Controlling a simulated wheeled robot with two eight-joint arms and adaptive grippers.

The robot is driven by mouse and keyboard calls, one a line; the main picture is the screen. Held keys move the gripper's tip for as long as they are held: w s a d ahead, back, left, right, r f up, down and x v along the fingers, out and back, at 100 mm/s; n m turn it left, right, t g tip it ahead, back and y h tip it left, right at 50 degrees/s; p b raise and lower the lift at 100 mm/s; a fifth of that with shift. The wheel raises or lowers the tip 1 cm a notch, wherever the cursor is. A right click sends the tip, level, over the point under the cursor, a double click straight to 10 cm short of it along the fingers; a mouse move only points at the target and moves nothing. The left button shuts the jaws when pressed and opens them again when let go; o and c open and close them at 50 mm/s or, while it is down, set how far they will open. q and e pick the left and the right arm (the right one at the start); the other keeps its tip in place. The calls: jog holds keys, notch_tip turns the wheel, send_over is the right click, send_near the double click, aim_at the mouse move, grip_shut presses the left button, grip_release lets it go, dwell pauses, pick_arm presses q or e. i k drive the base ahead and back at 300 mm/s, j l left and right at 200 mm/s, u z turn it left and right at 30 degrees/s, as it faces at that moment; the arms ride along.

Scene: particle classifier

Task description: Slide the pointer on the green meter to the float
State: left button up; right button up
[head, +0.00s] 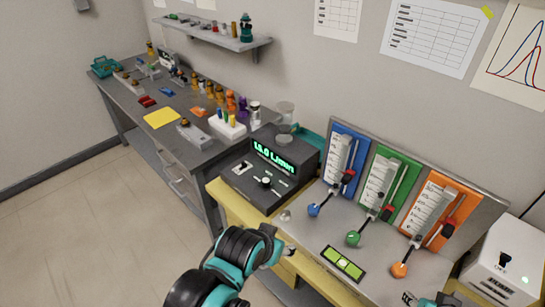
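The green meter (385,188) is the middle of three tilted panels, with a clear scaled tube on it. A red and black pointer (386,213) sits low on a thin rod at its right side. A green knob (353,239) is at its foot. The float inside the tube is too small to tell. My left gripper (289,250) is left of and below the panels, apart from the green meter; its fingers are too small to read. My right gripper (409,298) shows only partly at the bottom edge, below the orange knob, and is apart from the pointer.
A blue meter (345,150) and an orange meter (440,212) flank the green one. A dark display box (268,170) stands left, a white switch box (503,262) right. A green bubble level (344,263) lies in front. A cluttered grey bench (180,132) is behind left.

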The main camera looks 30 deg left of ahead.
aim_at(386, 215)
jog(key=k+l+u, duration=0.15)
jog(key=u, duration=0.3)
jog(key=k+u, duration=0.45)
jog(key=i, duration=0.1)
